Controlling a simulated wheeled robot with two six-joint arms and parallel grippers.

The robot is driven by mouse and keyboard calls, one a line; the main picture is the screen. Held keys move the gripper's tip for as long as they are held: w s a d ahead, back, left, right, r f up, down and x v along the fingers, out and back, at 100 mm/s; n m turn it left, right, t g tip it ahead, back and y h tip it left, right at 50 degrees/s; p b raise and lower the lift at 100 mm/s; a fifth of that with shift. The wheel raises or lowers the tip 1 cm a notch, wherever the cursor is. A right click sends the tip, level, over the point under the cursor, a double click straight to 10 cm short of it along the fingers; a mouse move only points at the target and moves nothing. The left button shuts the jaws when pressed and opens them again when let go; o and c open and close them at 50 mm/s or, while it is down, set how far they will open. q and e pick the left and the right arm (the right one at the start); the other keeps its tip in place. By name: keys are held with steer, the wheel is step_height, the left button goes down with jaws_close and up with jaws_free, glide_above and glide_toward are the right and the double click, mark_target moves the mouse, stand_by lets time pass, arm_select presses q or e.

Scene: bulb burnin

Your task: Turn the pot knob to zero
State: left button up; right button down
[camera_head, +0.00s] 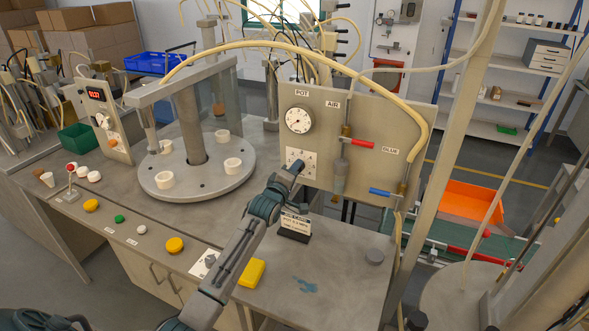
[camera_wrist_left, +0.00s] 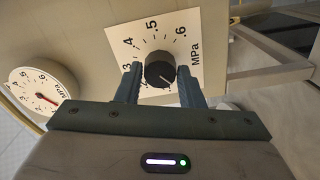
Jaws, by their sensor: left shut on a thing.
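The pot knob (camera_wrist_left: 160,70) is a black round knob on a white scale plate marked in MPa, seen in the left wrist view. The scale plate (camera_head: 301,162) also shows in the head view, low on the panel under the POT label. My left gripper (camera_wrist_left: 157,84) is shut on the knob, with one finger on each side of it. My right gripper is not seen.
The grey panel (camera_head: 385,130) carries a red-handled AIR valve (camera_head: 362,143) and a blue-handled GLUE valve (camera_head: 380,192). A round turntable (camera_head: 205,185) is to the left.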

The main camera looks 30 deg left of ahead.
arm_select(q)
steer(key=shift+n, duration=0.6)
steer(key=o, duration=1)
steer(key=shift+s, duration=0.1)
steer(key=s+b, duration=0.1)
steer(key=s, duration=0.2)
steer(key=s+b, duration=0.1)
steer(key=s, duration=0.3)
steer(key=s+b, duration=0.1)
steer(key=s, duration=0.2)
steer(key=shift+s+d, duration=0.3)
